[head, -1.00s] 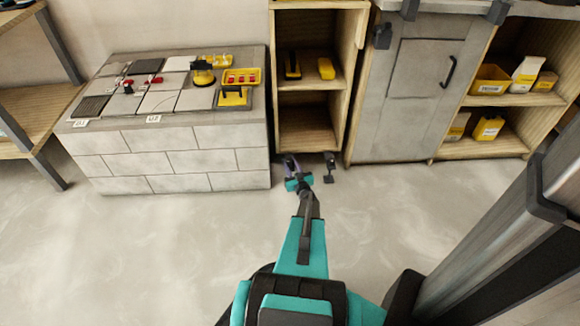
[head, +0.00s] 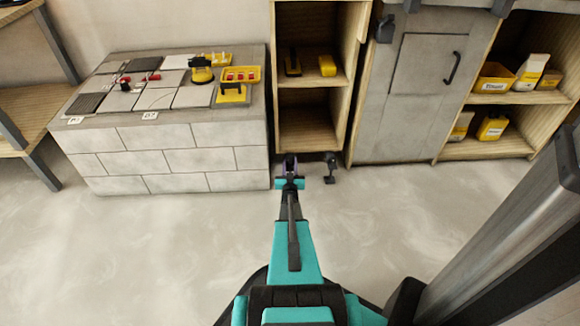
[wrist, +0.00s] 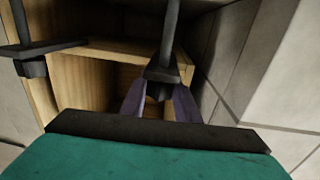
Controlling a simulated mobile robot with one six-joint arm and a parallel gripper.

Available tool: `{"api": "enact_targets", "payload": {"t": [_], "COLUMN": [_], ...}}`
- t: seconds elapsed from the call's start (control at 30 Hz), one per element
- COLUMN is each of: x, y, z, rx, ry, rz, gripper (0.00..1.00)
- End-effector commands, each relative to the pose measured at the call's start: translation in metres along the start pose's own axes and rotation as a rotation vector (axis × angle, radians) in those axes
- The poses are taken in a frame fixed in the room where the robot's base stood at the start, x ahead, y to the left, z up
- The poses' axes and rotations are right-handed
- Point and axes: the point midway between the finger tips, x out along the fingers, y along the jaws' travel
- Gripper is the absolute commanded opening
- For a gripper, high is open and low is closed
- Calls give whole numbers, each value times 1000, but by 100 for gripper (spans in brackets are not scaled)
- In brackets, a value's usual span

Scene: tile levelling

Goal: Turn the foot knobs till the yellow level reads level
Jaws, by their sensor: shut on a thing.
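Two dark foot knobs stand at the base of the open wooden cabinet (head: 342,100). The right one (head: 330,168) stands free on the floor side; a dark foot also shows at the left of the wrist view (wrist: 30,62). My gripper (head: 291,166), with purple fingers, is low at the cabinet's left front corner. In the wrist view my gripper (wrist: 160,100) is shut on the other dark foot knob (wrist: 163,73), whose stem runs up between the fingers. In the head view my gripper mostly hides that knob. I cannot identify the yellow level or its reading.
A block bench (head: 190,150) with tiles and several yellow tools stands close left of my gripper. A yellow item (head: 327,66) lies on the cabinet shelf. A grey door cabinet (head: 410,120) stands to the right. The floor (head: 170,240) in front is clear.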

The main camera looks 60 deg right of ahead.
Motion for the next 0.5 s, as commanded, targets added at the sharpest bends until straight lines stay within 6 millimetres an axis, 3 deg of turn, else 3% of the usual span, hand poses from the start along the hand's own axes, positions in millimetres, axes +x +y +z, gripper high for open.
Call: {"api": "enact_targets", "payload": {"t": [0.5], "x": [2], "y": [4], "z": [1], "rx": [2], "ry": [-1], "rz": [56], "gripper": [6]}}
